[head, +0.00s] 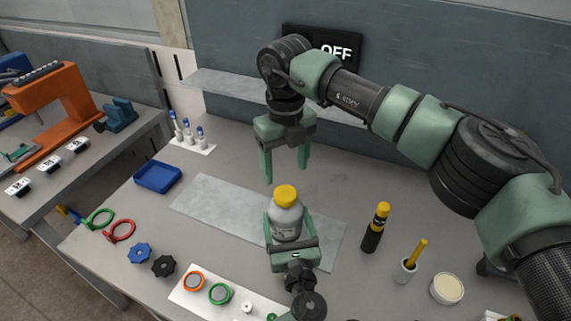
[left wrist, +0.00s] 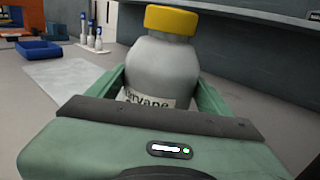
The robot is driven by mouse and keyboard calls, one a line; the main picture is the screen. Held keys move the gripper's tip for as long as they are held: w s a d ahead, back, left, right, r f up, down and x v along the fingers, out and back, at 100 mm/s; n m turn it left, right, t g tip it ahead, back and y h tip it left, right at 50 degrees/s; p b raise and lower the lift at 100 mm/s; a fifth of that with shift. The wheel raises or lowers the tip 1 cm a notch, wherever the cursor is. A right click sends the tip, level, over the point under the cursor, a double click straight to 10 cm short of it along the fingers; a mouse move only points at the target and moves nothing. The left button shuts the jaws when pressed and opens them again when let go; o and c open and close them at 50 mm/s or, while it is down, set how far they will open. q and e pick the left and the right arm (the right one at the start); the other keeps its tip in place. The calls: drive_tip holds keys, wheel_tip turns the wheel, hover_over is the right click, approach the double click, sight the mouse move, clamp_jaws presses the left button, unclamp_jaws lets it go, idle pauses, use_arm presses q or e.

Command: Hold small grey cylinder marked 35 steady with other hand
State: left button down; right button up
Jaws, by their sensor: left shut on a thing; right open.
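A grey bottle-shaped cylinder (head: 288,217) with a yellow cap (head: 286,194) stands upright near the front edge of the grey plate. In the left wrist view the bottle (left wrist: 160,70) fills the middle; its label ends in "rvane", and I cannot read a 35. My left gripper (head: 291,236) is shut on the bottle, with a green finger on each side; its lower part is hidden. My right gripper (head: 286,173) is open and empty, fingers pointing down, above and slightly behind the cap, apart from it.
The grey plate (head: 215,203) lies across the table. A blue tray (head: 158,176) is at left. A black and yellow tool (head: 376,228), a cup with a yellow stick (head: 407,268) and a round tub (head: 447,289) stand right. Rings and knobs lie front left. A shelf (head: 222,86) runs behind.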

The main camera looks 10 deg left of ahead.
sight(286, 193)
drive_tip(key=m, duration=0.6)
drive_tip(key=shift+m, duration=0.3)
drive_tip(key=m, duration=1.7)
drive_tip(key=shift+f+m, duration=0.1)
drive_tip(key=shift+m, duration=0.3)
drive_tip(key=shift+f, duration=3.95)
